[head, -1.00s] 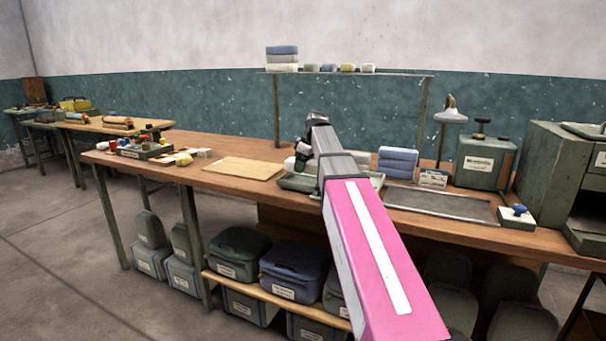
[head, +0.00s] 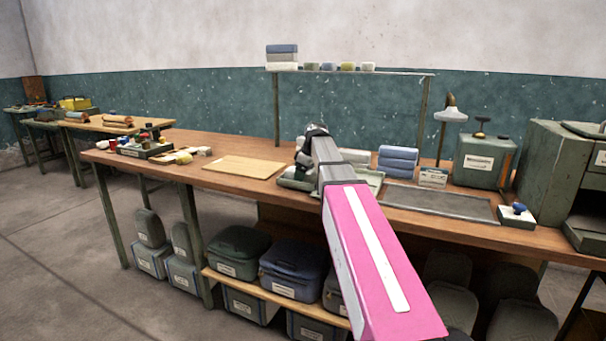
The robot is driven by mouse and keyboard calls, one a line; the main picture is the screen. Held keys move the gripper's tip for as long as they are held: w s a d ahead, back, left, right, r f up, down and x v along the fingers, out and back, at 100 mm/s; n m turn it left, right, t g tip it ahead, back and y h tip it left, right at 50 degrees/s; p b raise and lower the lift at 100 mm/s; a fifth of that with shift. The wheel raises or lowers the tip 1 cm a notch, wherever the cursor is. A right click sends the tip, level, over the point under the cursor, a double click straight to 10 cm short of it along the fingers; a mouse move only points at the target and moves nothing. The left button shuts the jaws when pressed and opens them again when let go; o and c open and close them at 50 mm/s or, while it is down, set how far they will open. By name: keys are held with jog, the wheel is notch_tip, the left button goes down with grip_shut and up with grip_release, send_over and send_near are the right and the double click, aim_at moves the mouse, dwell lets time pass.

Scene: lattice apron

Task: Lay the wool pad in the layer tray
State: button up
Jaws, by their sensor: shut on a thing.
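My gripper (head: 302,164) is at the far end of my pink and grey arm, low over a shallow pale green tray (head: 372,186), apparently the layer tray. My arm hides the tray's middle. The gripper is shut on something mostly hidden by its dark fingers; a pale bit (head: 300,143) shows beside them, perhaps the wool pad. I cannot tell whether it touches the tray. A pale folded pad (head: 355,156) lies behind the tray, right of my arm.
A blue folded stack (head: 397,160), a small labelled box (head: 433,177) and a dark flat tray (head: 440,203) are to the right. A wooden board (head: 243,170) lies left. A shelf (head: 400,73) rises behind.

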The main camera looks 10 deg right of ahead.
aim_at(312, 172)
jog(key=o, duration=1)
jog(key=shift+r, duration=0.1)
jog(key=shift+r, duration=0.3)
jog(key=v, duration=1.2)
jog(key=shift+r, duration=0.2)
jog(key=shift+w, duration=0.1)
